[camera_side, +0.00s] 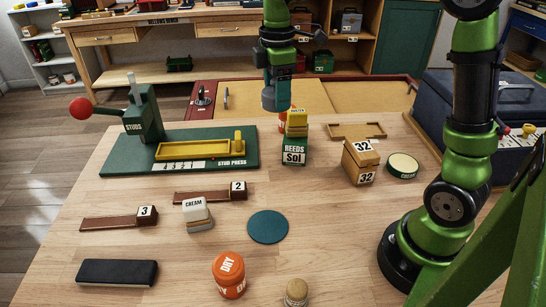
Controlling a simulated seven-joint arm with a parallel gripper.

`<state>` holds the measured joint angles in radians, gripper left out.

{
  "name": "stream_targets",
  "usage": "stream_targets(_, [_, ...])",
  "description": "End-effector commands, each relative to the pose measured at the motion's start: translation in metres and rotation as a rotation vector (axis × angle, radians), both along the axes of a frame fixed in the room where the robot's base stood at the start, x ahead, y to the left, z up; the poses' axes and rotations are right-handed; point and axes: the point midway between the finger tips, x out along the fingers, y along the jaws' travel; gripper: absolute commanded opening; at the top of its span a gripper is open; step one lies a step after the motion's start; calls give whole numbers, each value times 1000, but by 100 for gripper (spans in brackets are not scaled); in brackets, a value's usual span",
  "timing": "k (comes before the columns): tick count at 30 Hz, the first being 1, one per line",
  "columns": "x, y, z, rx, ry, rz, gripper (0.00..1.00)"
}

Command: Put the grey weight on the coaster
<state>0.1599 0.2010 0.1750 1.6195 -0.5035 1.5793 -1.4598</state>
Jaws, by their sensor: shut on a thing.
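My gripper (277,80) hangs over the back of the bench, pointing down, above and behind the green reeds box. A blue-grey rounded shape (268,98) at its lower end looks like the grey weight, held between the fingers; the fingers are small and dark here, so the exact grip is hard to see. The coaster, a flat round teal disc (268,227), lies bare on the bench at front centre, well apart from my gripper.
A cream block (197,213) stands left of the coaster, an orange jar (229,275) in front.

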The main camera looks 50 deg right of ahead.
Motion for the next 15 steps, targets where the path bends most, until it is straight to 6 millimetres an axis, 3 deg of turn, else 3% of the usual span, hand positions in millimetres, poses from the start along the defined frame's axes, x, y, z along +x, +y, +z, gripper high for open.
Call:
stream_targets(1, [-8,22,2,-1,-6,74,0])
stream_targets(6, [-34,71,-2,-1,-6,260,0])
stream_targets(15, [-70,118,-7,0,-6,469,0])
